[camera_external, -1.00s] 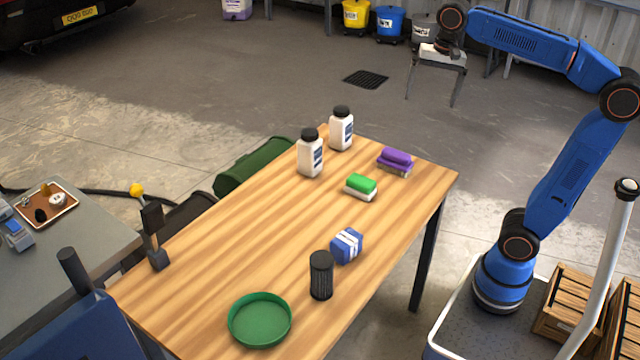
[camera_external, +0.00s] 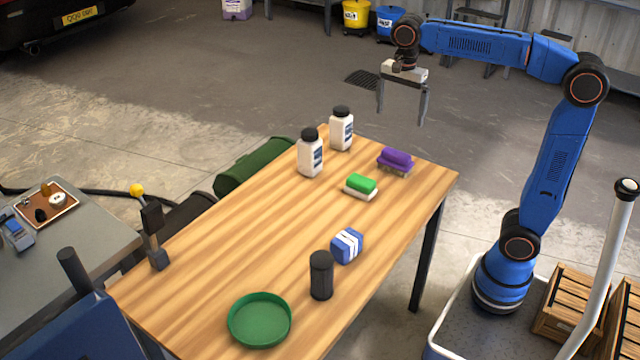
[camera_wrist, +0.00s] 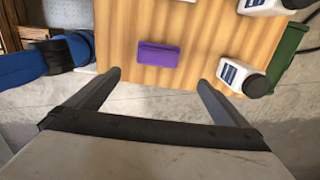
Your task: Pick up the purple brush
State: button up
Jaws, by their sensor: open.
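The purple brush (camera_external: 395,159) lies on the wooden table (camera_external: 262,240) near its far right corner, bristles down. In the wrist view the purple brush (camera_wrist: 158,55) sits near the table edge, ahead of the fingers and roughly between them. My gripper (camera_external: 402,115) is open and empty, pointing down above and behind the brush, well clear of it. In the wrist view both fingers of my gripper (camera_wrist: 158,80) are spread wide.
A green brush (camera_external: 361,185) lies near the purple one. Two white bottles with black caps (camera_external: 311,157) (camera_external: 341,131) stand to the left. A blue-and-white block (camera_external: 346,246), a black cylinder (camera_external: 321,276) and a green round tray (camera_external: 259,321) are toward the table's front.

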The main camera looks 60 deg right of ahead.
aim_at(396, 152)
notch_tip(396, 152, down, 12)
jog(key=shift+f, duration=0.25)
jog(key=shift+s+a+f, duration=0.15)
jog(key=shift+f, duration=1.2)
jog(key=shift+s+a+f, duration=0.1)
jog(key=shift+s+f, duration=0.05)
jog(key=shift+f, duration=1.2)
jog(key=c, duration=0.9)
